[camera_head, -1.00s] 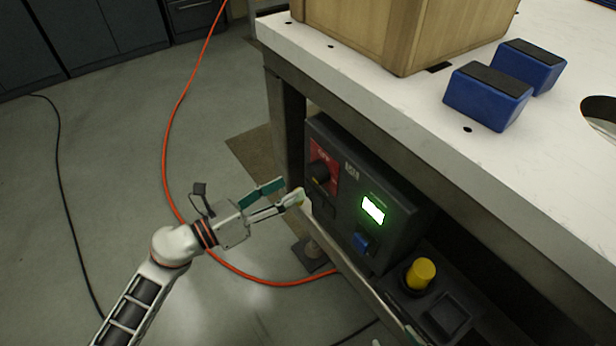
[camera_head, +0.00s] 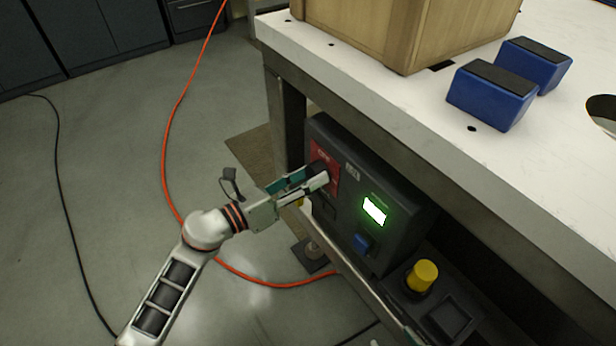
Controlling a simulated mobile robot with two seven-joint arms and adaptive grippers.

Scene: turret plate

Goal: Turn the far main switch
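The main switch is a dark knob (camera_head: 318,167) on a red plate (camera_head: 327,160), on the far end of a dark control box under the table. My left gripper (camera_head: 315,176) is at the knob, with its fingertips in front of the red plate. The two fingers look apart, and the lower finger hides part of the knob. I cannot tell whether they touch it.
The box also bears a lit green display (camera_head: 374,211) and a blue switch (camera_head: 363,243). A yellow button (camera_head: 422,275) stands nearer. The white tabletop (camera_head: 400,113) overhangs the box. An orange cable (camera_head: 166,130) lies on the floor.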

